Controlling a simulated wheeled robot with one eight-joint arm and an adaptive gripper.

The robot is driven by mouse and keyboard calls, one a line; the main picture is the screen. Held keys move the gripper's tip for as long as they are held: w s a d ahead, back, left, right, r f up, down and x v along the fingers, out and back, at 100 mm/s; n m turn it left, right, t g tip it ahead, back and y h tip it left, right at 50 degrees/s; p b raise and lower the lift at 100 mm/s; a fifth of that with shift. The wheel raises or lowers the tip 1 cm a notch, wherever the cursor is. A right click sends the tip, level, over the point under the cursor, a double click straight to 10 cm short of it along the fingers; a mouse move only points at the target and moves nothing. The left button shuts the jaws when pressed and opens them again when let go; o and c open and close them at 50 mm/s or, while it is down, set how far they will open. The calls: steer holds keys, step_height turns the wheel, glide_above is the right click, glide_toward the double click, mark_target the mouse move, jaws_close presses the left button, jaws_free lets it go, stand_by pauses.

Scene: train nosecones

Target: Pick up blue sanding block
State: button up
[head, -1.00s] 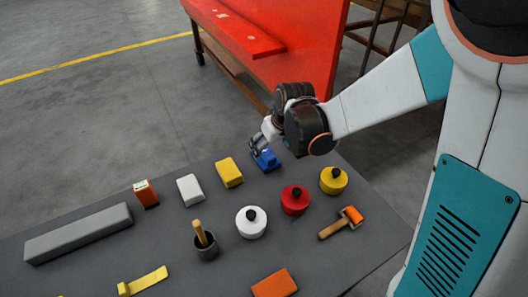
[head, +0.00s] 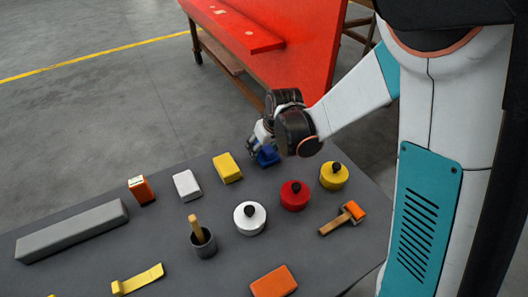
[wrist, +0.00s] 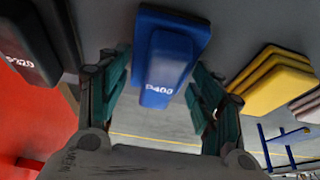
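The blue sanding block (head: 268,157) sits at the far edge of the grey table in the head view, partly covered by my gripper. In the wrist view the blue sanding block (wrist: 168,66) shows a wide base and a narrower raised part marked P400. My gripper (wrist: 160,85) has one green-padded finger on each side of the raised part. A gap shows on the left side; the right finger is very close, and I cannot tell if it touches. In the head view my gripper (head: 262,138) is right above the block, fingertips mostly hidden.
A dark labelled block (wrist: 28,45) is close on the other side. Red (head: 294,194) and yellow canisters (head: 334,175) stand nearer. A red bench (head: 290,70) is behind.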

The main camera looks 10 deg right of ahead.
steer(key=c, duration=0.5)
steer(key=shift+o, duration=0.2)
step_height(320, 180, up, 20)
steer(key=p, duration=0.6)
